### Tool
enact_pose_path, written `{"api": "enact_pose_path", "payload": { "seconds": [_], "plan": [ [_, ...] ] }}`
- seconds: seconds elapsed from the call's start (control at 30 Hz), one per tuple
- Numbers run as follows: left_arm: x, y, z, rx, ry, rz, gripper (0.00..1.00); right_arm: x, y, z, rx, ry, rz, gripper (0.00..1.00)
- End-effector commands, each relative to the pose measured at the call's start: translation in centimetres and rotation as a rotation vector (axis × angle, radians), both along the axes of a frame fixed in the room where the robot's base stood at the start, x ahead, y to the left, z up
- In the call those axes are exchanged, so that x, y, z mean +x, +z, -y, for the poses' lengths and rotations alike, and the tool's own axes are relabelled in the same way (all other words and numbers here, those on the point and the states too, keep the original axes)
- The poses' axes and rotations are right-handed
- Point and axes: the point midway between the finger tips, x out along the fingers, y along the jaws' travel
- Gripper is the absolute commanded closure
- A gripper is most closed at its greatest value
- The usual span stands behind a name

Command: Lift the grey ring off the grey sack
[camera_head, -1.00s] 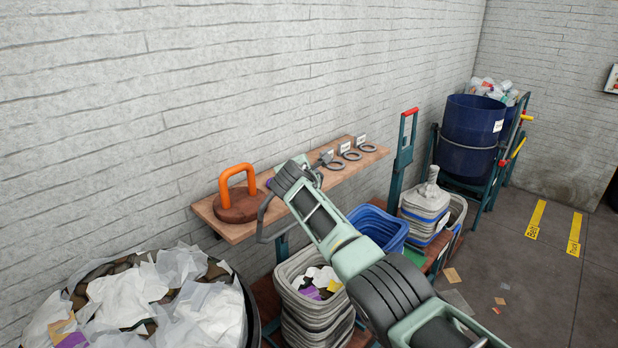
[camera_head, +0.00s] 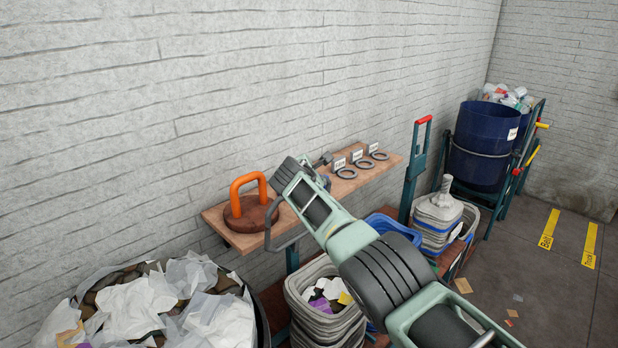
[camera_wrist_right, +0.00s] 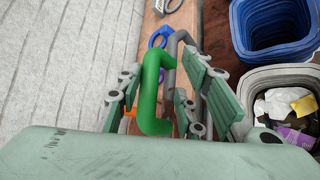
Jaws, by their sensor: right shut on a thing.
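A pale grey sack (camera_head: 439,206) with a narrow upright neck sits on stacked containers right of the arm. I cannot make out a ring around its neck. Grey rings lie on the wooden shelf, among them one ring (camera_head: 367,163) in front of a white label. My right gripper (camera_head: 296,187) is over the shelf's front, away from the sack and mostly hidden by its own arm. In the right wrist view the right gripper (camera_wrist_right: 160,105) is shut around a green bent handle (camera_wrist_right: 150,92). A grey bent bar (camera_wrist_right: 172,58) shows behind it. My left gripper is not in view.
An orange handle on a brown disc (camera_head: 249,216) stands on the wooden shelf (camera_head: 222,228). A bin of crumpled waste (camera_head: 262,328) is at lower left. Grey baskets (camera_head: 322,312) and a blue basket (camera_head: 395,228) stand below the shelf. Blue drums (camera_head: 480,145) are at the back.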

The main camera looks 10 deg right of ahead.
Motion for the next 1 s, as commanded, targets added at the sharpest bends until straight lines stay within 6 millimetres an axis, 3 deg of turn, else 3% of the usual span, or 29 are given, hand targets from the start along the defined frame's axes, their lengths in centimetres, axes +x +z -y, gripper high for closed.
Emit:
{"api": "enact_pose_path", "payload": {
  "seconds": [0.07,0.1,0.67,1.0],
  "plan": [
    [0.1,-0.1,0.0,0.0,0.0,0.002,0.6,-0.3,-1.1,-0.3,0.014,-0.002,-0.015,1.0],
    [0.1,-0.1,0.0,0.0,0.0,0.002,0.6,-0.3,-1.1,-0.3,0.014,-0.003,-0.016,0.64],
    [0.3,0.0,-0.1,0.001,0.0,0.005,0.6,-0.2,-0.1,-0.3,0.005,0.001,-0.002,0.64],
    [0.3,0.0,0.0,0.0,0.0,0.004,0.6,-1.8,0.8,-0.9,0.006,0.001,-0.002,0.64]
  ]
}}
